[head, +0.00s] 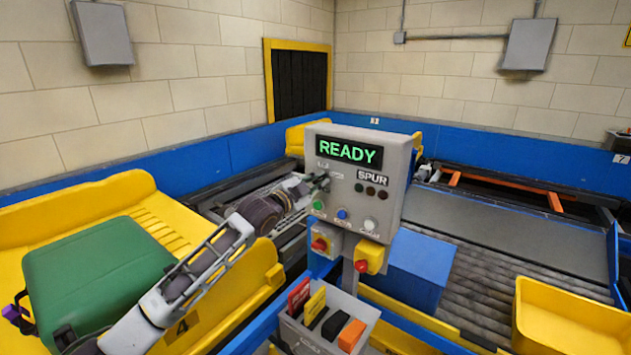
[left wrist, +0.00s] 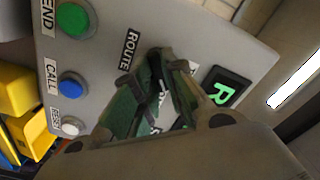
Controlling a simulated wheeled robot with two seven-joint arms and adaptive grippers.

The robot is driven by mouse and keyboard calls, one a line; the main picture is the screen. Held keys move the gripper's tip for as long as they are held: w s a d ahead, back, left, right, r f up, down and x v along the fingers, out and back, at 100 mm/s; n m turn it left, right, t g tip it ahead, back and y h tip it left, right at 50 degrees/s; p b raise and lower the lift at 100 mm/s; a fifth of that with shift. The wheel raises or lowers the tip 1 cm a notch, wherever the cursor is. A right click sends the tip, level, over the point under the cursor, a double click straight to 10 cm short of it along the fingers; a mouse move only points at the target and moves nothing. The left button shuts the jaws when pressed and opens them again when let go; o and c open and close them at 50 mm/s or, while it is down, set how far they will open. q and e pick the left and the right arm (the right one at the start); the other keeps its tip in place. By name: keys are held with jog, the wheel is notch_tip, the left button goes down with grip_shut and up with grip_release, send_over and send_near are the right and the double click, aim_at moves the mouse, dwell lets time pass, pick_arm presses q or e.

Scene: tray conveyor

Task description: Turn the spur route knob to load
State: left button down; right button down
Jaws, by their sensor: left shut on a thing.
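The grey control box (head: 360,215) stands in the middle of the head view, with a green READY display (head: 348,153) and a SPUR label beside three dark lamps. My left gripper (head: 320,183) reaches in from the left to the upper left of its face. In the left wrist view, its fingers (left wrist: 156,88) are shut at the route knob, beside the ROUTE label (left wrist: 129,50). The fingers hide nearly all of the knob, so its pointing direction cannot be told. My right gripper is not in view.
Green (head: 318,205), blue (head: 342,213) and white (head: 370,224) buttons sit below the gripper. A red knob on yellow (head: 370,257) hangs under the box. A card bin (head: 328,325) stands in front. A yellow tray (head: 570,325) lies at right; a green case (head: 95,270) is at left.

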pick_arm(q)
jog(key=shift+m+p, duration=0.3)
jog(key=shift+m, duration=0.6)
jog(key=shift+f, duration=0.1)
jog(key=c, duration=1.5)
grip_release()
jog(key=shift+s+a, duration=0.1)
jog(key=shift+s, duration=0.05)
jog(key=shift+v, duration=5.8)
